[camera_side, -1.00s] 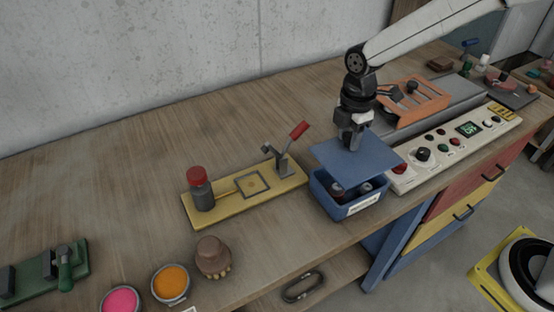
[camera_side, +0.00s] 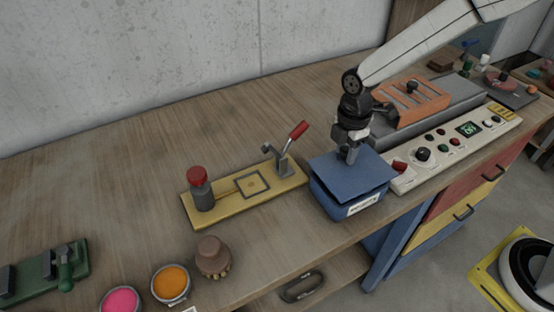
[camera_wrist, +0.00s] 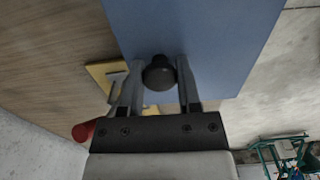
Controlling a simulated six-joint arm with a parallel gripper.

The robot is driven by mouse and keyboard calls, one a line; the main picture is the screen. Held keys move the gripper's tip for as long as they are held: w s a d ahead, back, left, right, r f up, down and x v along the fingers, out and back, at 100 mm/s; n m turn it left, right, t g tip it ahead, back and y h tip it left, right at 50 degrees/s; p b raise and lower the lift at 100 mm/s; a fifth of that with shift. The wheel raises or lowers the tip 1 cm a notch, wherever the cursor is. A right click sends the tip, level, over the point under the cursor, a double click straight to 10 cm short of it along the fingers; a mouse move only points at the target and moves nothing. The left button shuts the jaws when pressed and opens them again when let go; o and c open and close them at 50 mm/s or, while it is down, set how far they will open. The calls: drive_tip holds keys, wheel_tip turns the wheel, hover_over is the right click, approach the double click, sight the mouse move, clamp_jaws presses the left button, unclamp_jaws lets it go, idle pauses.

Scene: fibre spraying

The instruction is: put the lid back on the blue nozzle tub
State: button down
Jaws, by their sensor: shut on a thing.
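The blue nozzle tub (camera_side: 347,204) stands on the bench near its front edge, with a white label on its front wall. The flat blue lid (camera_side: 370,175) lies over the tub's mouth and hides what is inside; I cannot tell whether it is fully seated. My gripper (camera_side: 349,156) is above the lid, pointing down. In the wrist view my gripper (camera_wrist: 159,75) is shut on the lid's dark round knob (camera_wrist: 159,74), and the blue lid (camera_wrist: 200,35) fills the upper middle.
A yellow fixture plate (camera_side: 232,205) with a red-capped bottle and a red-handled clamp stands left of the tub. A white control panel (camera_side: 455,143) is close to the tub's right. An orange rack (camera_side: 412,98) is behind. Bare bench lies at the back left.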

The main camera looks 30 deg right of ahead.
sight(347, 149)
drive_tip(key=shift+f, duration=1.1)
drive_tip(key=shift+f, duration=0.1)
drive_tip(key=shift+c, duration=1.2)
unclamp_jaws()
drive_tip(key=shift+r, duration=3.95)
drive_tip(key=shift+d, duration=0.1)
